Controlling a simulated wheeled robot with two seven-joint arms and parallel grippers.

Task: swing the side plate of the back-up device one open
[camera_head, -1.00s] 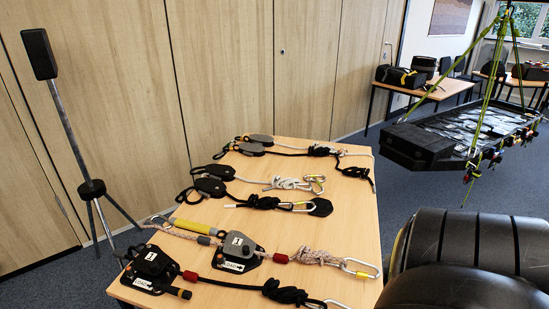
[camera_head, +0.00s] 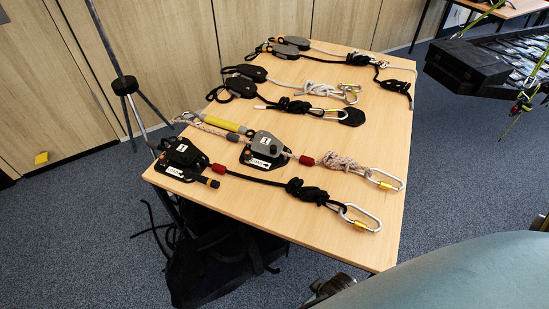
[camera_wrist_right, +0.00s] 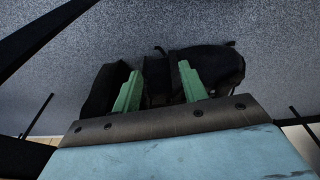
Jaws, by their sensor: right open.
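Two black rope devices with white LOAD labels lie on the wooden table, one black and nearer the front-left (camera_head: 180,158), one with a grey plate just right of it (camera_head: 264,150). I cannot tell which is back-up device one. Both side plates look shut. A red-sleeved black rope runs from the front device to a knot and carabiner (camera_head: 361,219); the grey-plated one is on a pale rope. My right gripper (camera_wrist_right: 159,74) shows green fingers spread apart, empty, above a dark bag and carpet. It is away from both devices. My left gripper is not in view.
The table (camera_head: 345,245) also holds several other black devices (camera_head: 245,75), knotted ropes and carabiners. A black bag (camera_head: 215,255) lies on the carpet below its front edge; it also shows in the right wrist view (camera_wrist_right: 215,68). A tripod stand (camera_head: 126,88) is at left.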

